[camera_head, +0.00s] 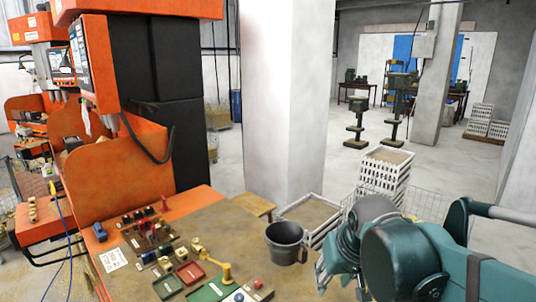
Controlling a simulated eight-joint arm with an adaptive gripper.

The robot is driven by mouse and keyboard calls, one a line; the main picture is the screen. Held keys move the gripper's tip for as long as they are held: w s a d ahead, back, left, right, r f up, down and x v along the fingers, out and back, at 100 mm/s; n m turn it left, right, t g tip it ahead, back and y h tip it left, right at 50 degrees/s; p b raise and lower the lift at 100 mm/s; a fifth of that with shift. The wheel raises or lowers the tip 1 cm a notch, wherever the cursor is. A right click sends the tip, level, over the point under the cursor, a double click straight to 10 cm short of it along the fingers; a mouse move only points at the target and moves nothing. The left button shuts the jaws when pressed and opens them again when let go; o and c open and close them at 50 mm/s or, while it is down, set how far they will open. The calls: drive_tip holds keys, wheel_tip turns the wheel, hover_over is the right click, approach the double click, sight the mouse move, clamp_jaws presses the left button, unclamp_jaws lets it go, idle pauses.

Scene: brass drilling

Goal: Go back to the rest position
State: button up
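My teal arm fills the lower right of the head view, folded back close to the camera. Its links and joints hide part of the floor and the crates behind. I cannot make out any gripper fingers, so my gripper is not in view. No held object shows.
An orange drilling machine (105,170) stands at the left. White crates (385,172) stand behind my arm. A white pillar (285,100) rises behind the table.

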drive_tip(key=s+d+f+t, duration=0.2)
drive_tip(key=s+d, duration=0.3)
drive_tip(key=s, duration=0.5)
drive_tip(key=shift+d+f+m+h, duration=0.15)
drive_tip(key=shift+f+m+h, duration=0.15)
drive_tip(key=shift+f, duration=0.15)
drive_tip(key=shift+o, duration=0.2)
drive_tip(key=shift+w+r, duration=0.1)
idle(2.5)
